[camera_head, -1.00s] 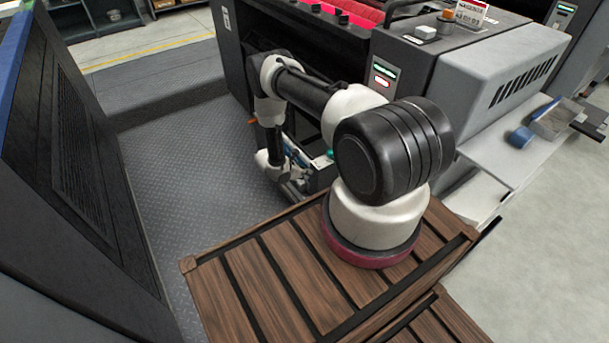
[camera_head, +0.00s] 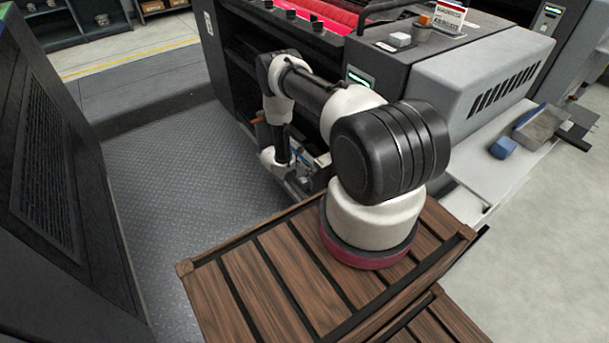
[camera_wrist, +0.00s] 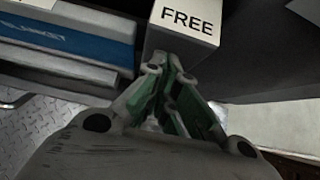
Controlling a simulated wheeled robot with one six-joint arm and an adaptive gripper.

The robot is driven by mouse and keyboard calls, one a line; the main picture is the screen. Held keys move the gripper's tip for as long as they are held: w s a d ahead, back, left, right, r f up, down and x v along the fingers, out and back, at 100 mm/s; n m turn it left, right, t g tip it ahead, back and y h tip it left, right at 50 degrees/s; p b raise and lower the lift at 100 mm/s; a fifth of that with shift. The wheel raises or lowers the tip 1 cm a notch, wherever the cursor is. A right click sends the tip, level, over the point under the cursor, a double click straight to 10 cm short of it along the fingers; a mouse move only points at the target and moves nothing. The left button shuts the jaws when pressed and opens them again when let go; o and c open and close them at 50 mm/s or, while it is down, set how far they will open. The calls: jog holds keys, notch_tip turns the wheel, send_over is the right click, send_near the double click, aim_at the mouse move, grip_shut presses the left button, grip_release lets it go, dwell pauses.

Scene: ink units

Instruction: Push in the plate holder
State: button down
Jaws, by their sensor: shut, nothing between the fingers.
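My gripper (camera_wrist: 166,68) is shut and empty in the wrist view, its fingertips close together. Right in front of the tips is a light block with the label FREE (camera_wrist: 188,20); I cannot tell whether the tips touch it. I cannot tell for sure whether this block is part of the plate holder. In the head view my arm reaches down beside the dark press (camera_head: 235,75), and the gripper is small and partly hidden near the press's lower side.
A blue and white slab (camera_wrist: 70,45) lies left of the fingers. A dark surface is at the right. In the head view, a dark panelled cabinet (camera_head: 50,170) stands left, with clear metal floor (camera_head: 160,180) between. A grey side table (camera_head: 480,170) stands right of the press.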

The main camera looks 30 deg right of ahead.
jog(key=d, duration=1.5)
jog(key=shift+w, duration=0.25)
jog(key=shift+d, duration=0.1)
